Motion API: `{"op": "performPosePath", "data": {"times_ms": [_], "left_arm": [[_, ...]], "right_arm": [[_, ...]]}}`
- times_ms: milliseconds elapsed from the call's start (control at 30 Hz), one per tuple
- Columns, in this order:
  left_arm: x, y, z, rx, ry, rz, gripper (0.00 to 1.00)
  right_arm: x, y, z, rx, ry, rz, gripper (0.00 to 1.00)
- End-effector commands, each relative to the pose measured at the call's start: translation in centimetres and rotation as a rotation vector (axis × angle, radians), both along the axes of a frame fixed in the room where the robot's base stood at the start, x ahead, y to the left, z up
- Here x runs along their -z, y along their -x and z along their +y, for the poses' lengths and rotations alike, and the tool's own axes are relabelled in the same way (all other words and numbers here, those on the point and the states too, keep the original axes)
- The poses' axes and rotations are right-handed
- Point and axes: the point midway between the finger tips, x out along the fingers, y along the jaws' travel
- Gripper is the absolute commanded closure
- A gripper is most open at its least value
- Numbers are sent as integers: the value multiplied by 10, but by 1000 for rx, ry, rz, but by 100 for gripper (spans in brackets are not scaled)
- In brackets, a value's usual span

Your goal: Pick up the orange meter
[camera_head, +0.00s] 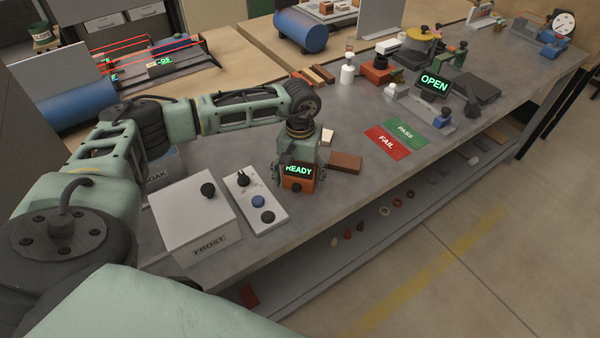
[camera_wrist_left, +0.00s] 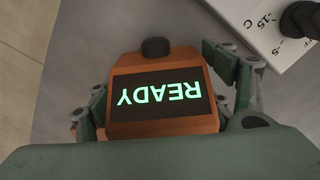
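The orange meter (camera_head: 297,184) stands on the grey bench near its front edge, its dark screen reading READY in green. In the left wrist view the meter (camera_wrist_left: 160,127) fills the middle, its screen upside down, with a dark knob at its far end. My left gripper (camera_head: 299,176) points down over the meter, one finger on each side. In the wrist view the right finger appears to have a small gap to the meter; the left finger is close beside it, contact unclear. The gripper looks open around it. My right gripper is not in view.
Left of the meter are a control panel (camera_head: 255,203) with knobs and a white FROST box (camera_head: 196,222). A brown brick (camera_head: 345,162) lies close on the right. Red FAIL (camera_head: 387,142) and green PASS (camera_head: 407,132) mats lie beyond. The bench's front edge is near.

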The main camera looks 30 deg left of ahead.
Motion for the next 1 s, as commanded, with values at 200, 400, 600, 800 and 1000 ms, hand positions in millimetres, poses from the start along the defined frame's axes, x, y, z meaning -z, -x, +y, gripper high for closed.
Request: {"op": "performPosePath", "data": {"times_ms": [200,400,600,800,1000], "left_arm": [[0,0,0,0,0,0,49],[0,0,0,0,0,0,66],[-1,-1,0,0,1,-1,67],[-8,-1,0,0,1,-4,67],[-36,-2,0,0,-1,-8,67]], "right_arm": [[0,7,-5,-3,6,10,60],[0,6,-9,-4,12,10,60],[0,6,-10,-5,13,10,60],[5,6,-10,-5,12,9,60],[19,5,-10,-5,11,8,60]]}}
